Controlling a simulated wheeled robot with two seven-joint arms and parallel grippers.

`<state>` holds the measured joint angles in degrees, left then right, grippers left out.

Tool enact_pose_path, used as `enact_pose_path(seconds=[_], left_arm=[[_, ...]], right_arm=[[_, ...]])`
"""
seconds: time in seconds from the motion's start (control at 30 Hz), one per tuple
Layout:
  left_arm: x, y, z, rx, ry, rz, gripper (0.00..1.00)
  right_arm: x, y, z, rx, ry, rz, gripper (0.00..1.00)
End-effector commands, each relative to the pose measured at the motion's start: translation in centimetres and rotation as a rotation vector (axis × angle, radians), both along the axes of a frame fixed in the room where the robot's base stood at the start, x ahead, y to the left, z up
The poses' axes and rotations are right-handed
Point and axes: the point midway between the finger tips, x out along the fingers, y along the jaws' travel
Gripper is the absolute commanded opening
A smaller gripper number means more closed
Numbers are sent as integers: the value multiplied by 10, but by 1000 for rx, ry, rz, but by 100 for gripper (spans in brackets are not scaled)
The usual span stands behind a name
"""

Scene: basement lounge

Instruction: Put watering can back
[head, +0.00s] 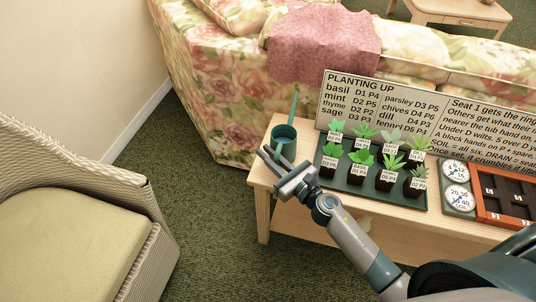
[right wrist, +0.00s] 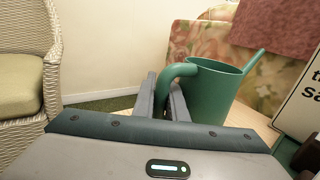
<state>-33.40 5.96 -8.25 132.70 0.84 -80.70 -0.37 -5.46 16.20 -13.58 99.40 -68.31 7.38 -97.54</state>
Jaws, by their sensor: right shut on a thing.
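The watering can (head: 284,134) is a green-teal can at the left end of the wooden table (head: 262,164). Its thin spout points up and away in the head view. In the right wrist view the can (right wrist: 214,96) looks upright, with its rounded handle towards me. My right gripper (head: 277,170) reaches in from the right and is shut on the handle; in the right wrist view its fingers (right wrist: 168,98) stand on either side of the handle. The can is at or just above the tabletop; I cannot tell whether it touches. My left gripper is not in view.
A dark tray (head: 340,184) of several labelled potted plants stands right of the can, before a planting sign (head: 388,112). Two dials (head: 456,184) and a red-brown tray (head: 486,215) are further right. A wicker chair (head: 150,255) stands left, a floral sofa (head: 215,100) behind.

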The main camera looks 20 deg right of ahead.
Motion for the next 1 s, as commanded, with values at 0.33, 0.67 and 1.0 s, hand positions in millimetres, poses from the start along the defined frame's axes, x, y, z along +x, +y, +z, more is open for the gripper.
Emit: enact_pose_path(seconds=[0.33,0.67,1.0], left_arm=[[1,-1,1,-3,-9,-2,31],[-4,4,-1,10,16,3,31],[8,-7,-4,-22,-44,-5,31]], right_arm=[[0,0,0,0,0,0,31],[-7,-3,1,0,1,0,31],[-55,-23,-1,0,2,0,31]])
